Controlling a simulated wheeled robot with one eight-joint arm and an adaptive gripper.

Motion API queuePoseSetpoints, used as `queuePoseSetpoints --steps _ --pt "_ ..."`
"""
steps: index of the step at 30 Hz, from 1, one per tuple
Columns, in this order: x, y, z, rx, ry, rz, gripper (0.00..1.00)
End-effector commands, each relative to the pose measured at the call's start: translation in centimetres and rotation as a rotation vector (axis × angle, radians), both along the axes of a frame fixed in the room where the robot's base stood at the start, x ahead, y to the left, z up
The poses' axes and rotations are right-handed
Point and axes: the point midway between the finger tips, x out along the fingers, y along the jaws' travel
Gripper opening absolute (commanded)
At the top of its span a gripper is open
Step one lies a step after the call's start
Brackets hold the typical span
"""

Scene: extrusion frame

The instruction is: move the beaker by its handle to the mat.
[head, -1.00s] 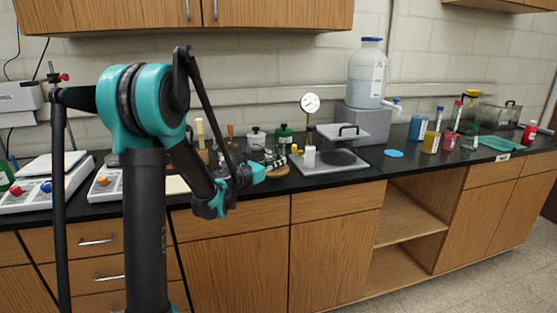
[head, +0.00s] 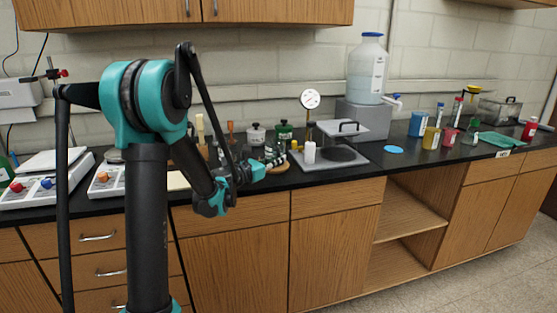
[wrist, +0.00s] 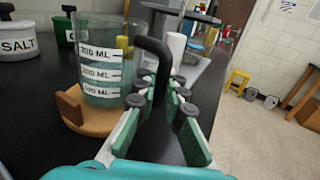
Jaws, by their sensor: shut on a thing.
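The glass beaker (wrist: 103,62) has white volume labels and a black handle (wrist: 156,50) on its right side. It is at the round wooden stand (wrist: 92,118); I cannot tell whether it rests there or is just above it. My gripper (wrist: 162,84) is shut on the handle, with green-padded fingers on both sides. In the head view my gripper (head: 268,163) is over the counter's front part and largely hides the beaker. A teal mat (head: 495,138) lies farther right.
A grey platform (head: 358,160) with a white cylinder (head: 309,153) stands just right of my gripper. A salt jar (wrist: 17,40) and a green jar (wrist: 64,30) stand behind the beaker. Coloured cups (head: 431,138) stand beyond the blue mat.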

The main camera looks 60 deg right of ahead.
Motion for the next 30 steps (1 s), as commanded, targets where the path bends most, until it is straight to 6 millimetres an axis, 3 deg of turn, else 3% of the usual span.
queuePoseSetpoints --steps 15,16,21,30 --pt "0.01 -0.03 -0.68 0.000 0.000 0.000 0.00" --pt "0.01 -0.03 -0.66 0.000 0.000 0.000 0.13" --pt "0.00 -0.02 -0.65 0.000 0.000 0.000 0.34" --pt "0.05 0.04 -0.66 0.000 0.000 0.000 0.34"
